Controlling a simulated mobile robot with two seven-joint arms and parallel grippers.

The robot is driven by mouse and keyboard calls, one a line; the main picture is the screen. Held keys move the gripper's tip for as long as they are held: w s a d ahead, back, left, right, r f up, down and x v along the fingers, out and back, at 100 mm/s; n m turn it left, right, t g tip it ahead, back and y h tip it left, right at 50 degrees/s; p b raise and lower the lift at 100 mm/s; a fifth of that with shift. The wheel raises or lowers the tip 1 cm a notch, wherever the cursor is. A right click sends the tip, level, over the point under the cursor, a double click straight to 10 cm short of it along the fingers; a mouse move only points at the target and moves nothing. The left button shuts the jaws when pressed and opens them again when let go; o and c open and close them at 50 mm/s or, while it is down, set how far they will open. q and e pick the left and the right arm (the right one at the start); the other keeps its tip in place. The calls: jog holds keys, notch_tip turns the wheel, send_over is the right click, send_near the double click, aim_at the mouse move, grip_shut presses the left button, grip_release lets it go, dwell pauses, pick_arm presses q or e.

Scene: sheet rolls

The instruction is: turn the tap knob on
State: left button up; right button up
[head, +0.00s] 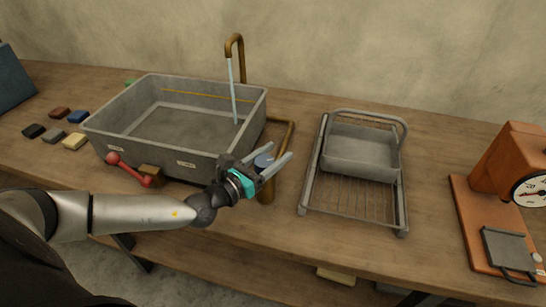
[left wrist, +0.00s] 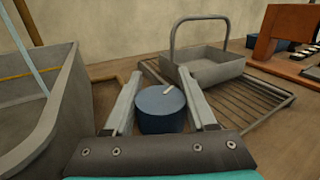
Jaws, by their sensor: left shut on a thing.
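The tap knob is a round blue cap (head: 263,160) with a white mark, on top of a brass post (head: 266,191) right of the sink. My left gripper (head: 279,153) is shut on the knob, one finger on each side. The left wrist view shows the blue knob (left wrist: 161,109) between the fingers, its white mark slanting up to the right. The brass tap spout (head: 235,42) arches over the grey sink (head: 258,120). A pale blue stream of water (head: 232,85) runs from the spout into the sink. My right gripper is not in view.
A wire rack (head: 345,203) holding a grey basket (head: 360,155) stands to the right. A scale with a dial (head: 528,190) stands farther right. Several small blocks (head: 75,141) lie left of the sink.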

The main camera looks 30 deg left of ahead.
pick_arm(q)
jog(key=o, duration=1.4)
jog(key=p+v, duration=0.1)
jog(key=v, duration=1.4)
jog(key=shift+s, duration=0.1)
